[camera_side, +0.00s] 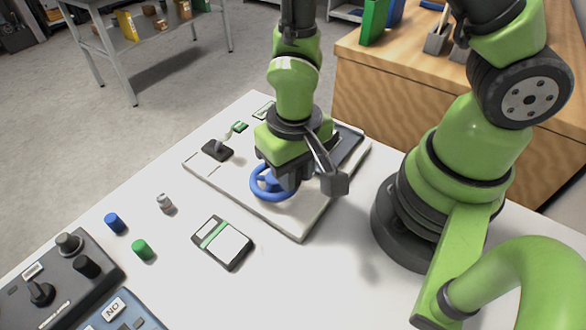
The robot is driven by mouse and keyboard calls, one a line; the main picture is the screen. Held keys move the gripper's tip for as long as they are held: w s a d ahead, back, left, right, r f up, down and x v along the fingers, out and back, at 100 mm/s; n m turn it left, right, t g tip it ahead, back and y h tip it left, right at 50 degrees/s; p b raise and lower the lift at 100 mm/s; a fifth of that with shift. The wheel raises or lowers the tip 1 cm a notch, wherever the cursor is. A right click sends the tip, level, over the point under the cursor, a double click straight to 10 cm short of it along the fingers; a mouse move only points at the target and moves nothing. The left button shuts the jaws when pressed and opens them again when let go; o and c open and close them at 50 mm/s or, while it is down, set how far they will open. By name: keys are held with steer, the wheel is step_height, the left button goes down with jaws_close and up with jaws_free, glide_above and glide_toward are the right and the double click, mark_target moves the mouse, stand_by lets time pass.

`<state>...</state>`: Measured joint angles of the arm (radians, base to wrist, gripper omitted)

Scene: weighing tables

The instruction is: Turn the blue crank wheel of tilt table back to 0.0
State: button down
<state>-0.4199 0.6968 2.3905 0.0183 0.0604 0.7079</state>
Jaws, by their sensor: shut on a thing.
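The blue crank wheel (259,193) sits low on the front part of the tilt table (303,219), a pale flat board on the white table. My gripper (284,181) points down over the wheel and is shut on it. The fingers cover the wheel's upper right part, so the exact grip on rim or handle is hard to see. No readable scale or tilt value shows in this view.
A dark device with a pale screen (223,242) lies in front of the board. A blue cylinder (115,223), a green cylinder (142,250) and a small grey weight (164,204) stand to the left. A dark control box (60,283) is at the lower left. A black lever switch (217,150) sits on the board.

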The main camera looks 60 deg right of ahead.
steer(key=n, duration=0.1)
steer(key=d+n, duration=0.1)
steer(key=n, duration=0.2)
steer(key=shift+w+d, duration=0.15)
steer(key=shift+w, duration=0.1)
steer(key=n, duration=0.2)
steer(key=d+n, duration=0.1)
steer(key=n, duration=0.1)
steer(key=shift+w, duration=0.35)
steer(key=n, duration=0.3)
steer(key=w+n, duration=0.1)
steer(key=shift+w+d, duration=0.1)
steer(key=shift+d, duration=0.2)
steer(key=shift+w+d+n, duration=0.1)
steer(key=shift+w+n, duration=0.2)
steer(key=shift+n, duration=0.75)
steer(key=shift+w+n, duration=0.25)
steer(key=shift+n, duration=0.8)
steer(key=c, duration=1)
jaws_free()
steer(key=shift+o, duration=0.2)
steer(key=shift+r, duration=0.1)
